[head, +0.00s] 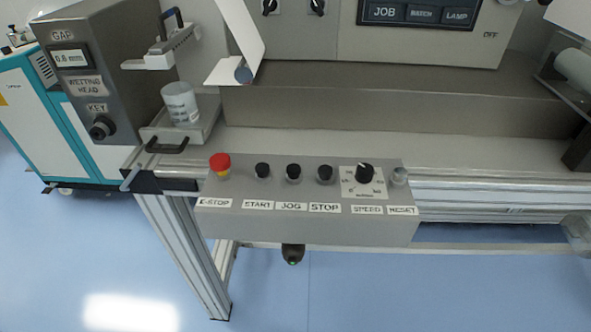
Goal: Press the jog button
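The jog button (293,172) is a small black round button on the grey sloped control box, above a white label reading JOG (291,206). It stands between the black start button (262,171) and the black stop button (325,173). Nothing covers or touches it. The control box (300,228) is fixed along the front of the machine frame. Neither of my grippers shows in the head view.
A red e-stop (220,164) stands left on the box; a speed knob (365,173) and reset button (399,176) stand right. A dark fitting (293,254) hangs below the box. The blue floor (340,300) in front looks clear.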

